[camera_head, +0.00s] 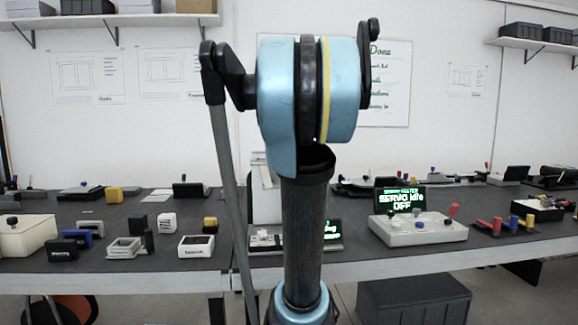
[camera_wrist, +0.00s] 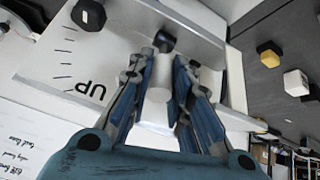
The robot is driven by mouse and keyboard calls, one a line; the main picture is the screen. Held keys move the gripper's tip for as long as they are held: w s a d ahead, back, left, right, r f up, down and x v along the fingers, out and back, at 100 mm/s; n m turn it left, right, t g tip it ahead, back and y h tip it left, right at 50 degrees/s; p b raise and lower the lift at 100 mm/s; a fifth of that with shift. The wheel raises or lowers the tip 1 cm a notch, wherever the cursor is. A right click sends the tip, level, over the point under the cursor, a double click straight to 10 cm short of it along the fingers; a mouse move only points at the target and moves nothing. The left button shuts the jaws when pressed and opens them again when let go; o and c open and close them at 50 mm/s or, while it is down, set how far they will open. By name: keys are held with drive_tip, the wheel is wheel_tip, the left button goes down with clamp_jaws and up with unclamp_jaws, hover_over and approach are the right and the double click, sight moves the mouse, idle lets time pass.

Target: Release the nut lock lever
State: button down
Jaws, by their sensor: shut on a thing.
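In the wrist view, a pale panel (camera_wrist: 60,45) carries tick marks and the letters "UP". A lever with a black knob (camera_wrist: 164,42) shows between the fingertips, with a pale cylindrical part (camera_wrist: 158,95) between the fingers. My gripper (camera_wrist: 165,54) has its blue-grey fingers closed in on this lever; the exact contact is hard to see. A second black knob (camera_wrist: 88,14) stands at the upper left of the panel. In the head view, my arm hides the gripper and most of a pale upright device (camera_head: 262,200).
A grey box with a red lever (camera_head: 415,229) and a lit "Servo idle OFF" display (camera_head: 400,199) stand to the right on the dark bench (camera_head: 350,262). Several small blocks and fixtures lie on the left. A dark crate (camera_head: 413,300) is beneath the bench.

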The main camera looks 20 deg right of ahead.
drive_tip(key=shift+s+f, duration=0.1)
drive_tip(key=shift+s, duration=0.05)
idle(0.4)
drive_tip(key=c, duration=1.7)
unclamp_jaws()
drive_tip(key=v, duration=1.2)
drive_tip(key=shift+a+f, duration=0.1)
drive_tip(key=s+a+f+g, duration=0.1)
drive_tip(key=s+a+f, duration=0.2)
drive_tip(key=s+f, duration=0.4)
drive_tip(key=s+a+f+g, duration=0.2)
drive_tip(key=s+f, duration=0.6)
drive_tip(key=f, duration=1.1)
drive_tip(key=s+a+f+m+g, duration=0.1)
drive_tip(key=s+a+f, duration=0.5)
drive_tip(key=f, duration=0.8)
drive_tip(key=shift+s+a+f+g+y, duration=0.15)
drive_tip(key=shift+s+g, duration=0.15)
drive_tip(key=shift+s, duration=0.2)
drive_tip(key=shift+s+a+g+y, duration=0.15)
drive_tip(key=shift+s+g, duration=0.15)
drive_tip(key=shift+s, duration=0.2)
